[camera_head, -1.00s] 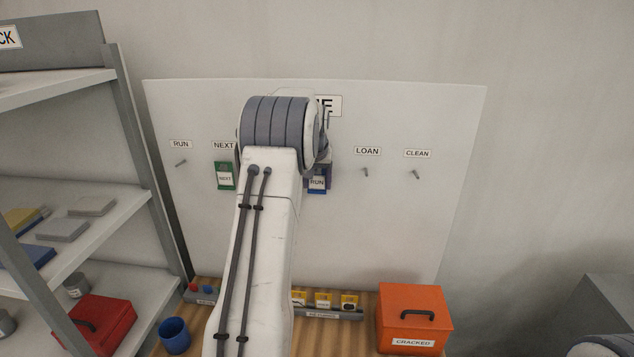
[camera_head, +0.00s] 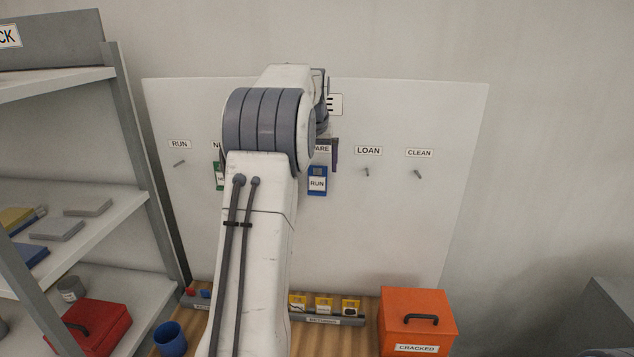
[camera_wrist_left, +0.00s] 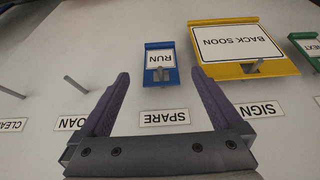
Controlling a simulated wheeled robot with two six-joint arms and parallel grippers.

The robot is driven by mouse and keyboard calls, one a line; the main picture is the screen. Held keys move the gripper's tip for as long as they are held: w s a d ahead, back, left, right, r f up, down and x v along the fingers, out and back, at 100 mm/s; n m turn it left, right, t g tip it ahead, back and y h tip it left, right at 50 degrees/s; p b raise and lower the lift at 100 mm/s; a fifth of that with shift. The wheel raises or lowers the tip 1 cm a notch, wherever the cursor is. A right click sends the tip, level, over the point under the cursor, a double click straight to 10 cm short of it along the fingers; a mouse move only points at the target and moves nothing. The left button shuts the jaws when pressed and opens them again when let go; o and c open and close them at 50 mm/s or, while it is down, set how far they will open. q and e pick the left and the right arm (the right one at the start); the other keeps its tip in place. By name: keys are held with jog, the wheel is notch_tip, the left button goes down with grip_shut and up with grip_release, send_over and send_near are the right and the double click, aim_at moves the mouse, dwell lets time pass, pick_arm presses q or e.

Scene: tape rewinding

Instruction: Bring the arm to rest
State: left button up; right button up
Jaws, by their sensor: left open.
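My left arm crosses the middle of the head view and hides part of the white board (camera_head: 400,230). My left gripper (camera_wrist_left: 162,77) is open and empty in the left wrist view, its two purple fingers spread apart. In the head view, only a bit of a purple finger (camera_head: 334,155) shows past the arm. A blue RUN tag (camera_head: 317,181) hangs on the SPARE peg; it also shows in the left wrist view (camera_wrist_left: 160,57), apart from the fingers. A green NEXT tag (camera_head: 218,176) is partly hidden by the arm. My right gripper is not in view.
The RUN, LOAN and CLEAN pegs are bare. A yellow BACK SOON sign (camera_wrist_left: 240,47) hangs beside the blue tag. An orange CRACKED box (camera_head: 415,322) and a blue cup (camera_head: 170,339) stand on the bench. A shelf (camera_head: 85,225) stands at left.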

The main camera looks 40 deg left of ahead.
pick_arm(q)
jog(key=shift+v, duration=1.35)
jog(key=s+d+f+m+h+b, duration=0.1)
jog(key=d+f+m+b, duration=0.15)
jog(key=d, duration=0.65)
jog(key=s+d+f+m+h+b, duration=0.15)
jog(key=d+f, duration=0.25)
jog(key=d, duration=0.4)
jog(key=s+d+f+m+b, duration=0.1)
jog(key=s+d+f+b, duration=0.15)
jog(key=d, duration=0.65)
jog(key=s+d+f+m+g+h+b, duration=0.1)
jog(key=s+d+f+m+g+b, duration=0.2)
jog(key=s+d+f, duration=0.75)
jog(key=s+d+f+m+b, duration=0.1)
jog(key=s+f, duration=0.3)
jog(key=s, duration=0.5)
jog(key=s+d+f+m+g+b, duration=0.1)
jog(key=s+d+f+m, duration=0.3)
jog(key=s, duration=0.5)
jog(key=shift+s+d+f+m+b, duration=0.15)
jog(key=shift+s+f+m+b, duration=0.2)
jog(key=shift+b, duration=0.2)
jog(key=shift+r, duration=0.1)
